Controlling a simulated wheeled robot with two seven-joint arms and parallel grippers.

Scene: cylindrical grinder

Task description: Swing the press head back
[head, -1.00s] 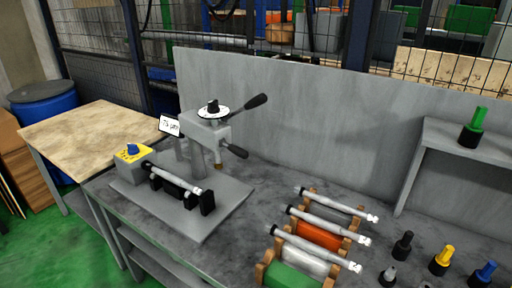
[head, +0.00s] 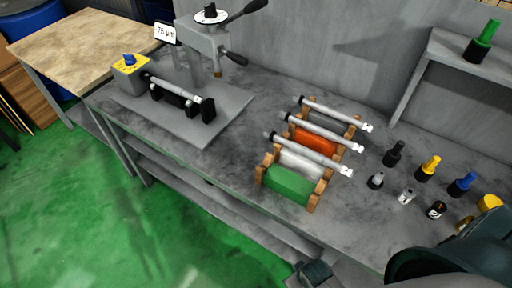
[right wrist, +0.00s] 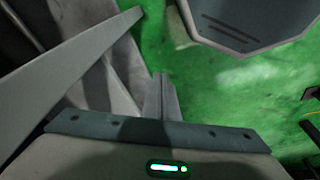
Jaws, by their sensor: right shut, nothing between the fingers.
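The press head (head: 203,42) is a grey block at the upper left of the head view. It carries a white dial with a black knob (head: 210,14) on top and two dark-handled levers (head: 245,12) pointing right. It stands over a grey base plate (head: 190,130). A light shaft (head: 172,86) lies on black supports on that plate, in front of the head. My right gripper (right wrist: 161,95) shows in the right wrist view, its fingers together and empty, with green floor around it. It is far from the press. My left gripper is not in view.
A rack (head: 292,185) with several shafts stands mid-bench. Several coloured-cap tools (head: 428,168) stand to its right, near a grey shelf (head: 455,58). The front bench between plate and rack is clear.

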